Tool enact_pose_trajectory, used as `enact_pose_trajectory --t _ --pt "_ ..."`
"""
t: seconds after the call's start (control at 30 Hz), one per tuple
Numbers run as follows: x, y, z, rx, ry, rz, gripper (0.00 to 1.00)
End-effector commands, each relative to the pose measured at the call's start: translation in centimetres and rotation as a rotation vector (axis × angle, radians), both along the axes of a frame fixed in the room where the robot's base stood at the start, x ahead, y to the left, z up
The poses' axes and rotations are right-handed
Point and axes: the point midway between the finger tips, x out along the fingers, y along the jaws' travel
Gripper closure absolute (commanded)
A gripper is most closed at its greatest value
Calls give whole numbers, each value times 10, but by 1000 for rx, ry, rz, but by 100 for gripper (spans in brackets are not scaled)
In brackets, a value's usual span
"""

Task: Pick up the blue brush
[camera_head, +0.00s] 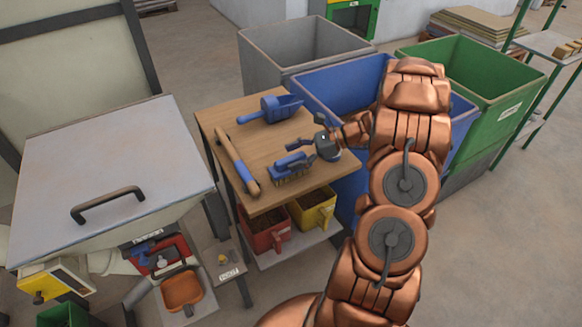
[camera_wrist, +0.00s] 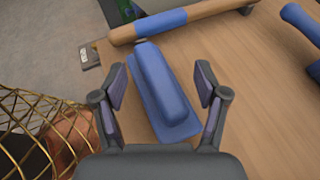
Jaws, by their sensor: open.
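The blue brush (camera_head: 292,163) lies on the wooden table (camera_head: 262,150) near its front right edge, with pale bristles showing below its blue body. In the wrist view the brush (camera_wrist: 162,88) sits between the spread fingers of my gripper (camera_wrist: 160,92), its long axis running roughly away from the palm. In the head view my gripper (camera_head: 312,152) comes in from the right, just beside and above the brush. The gripper is open.
A blue scoop (camera_head: 272,108) lies at the back. Red (camera_head: 264,232) and yellow (camera_head: 314,210) bins sit on the shelf below.

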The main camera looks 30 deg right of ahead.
Motion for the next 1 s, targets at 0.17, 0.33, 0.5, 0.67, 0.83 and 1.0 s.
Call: enact_pose_trajectory --t 0.17,0.33,0.5,0.67,0.83,1.0 --pt "0 0 0 0 0 0 44" --pt "0 0 0 0 0 1 62" --pt "0 0 0 0 0 1 79" --pt "0 0 0 0 0 1 96" --pt "0 0 0 0 0 1 100" --pt "0 0 0 0 0 1 100"
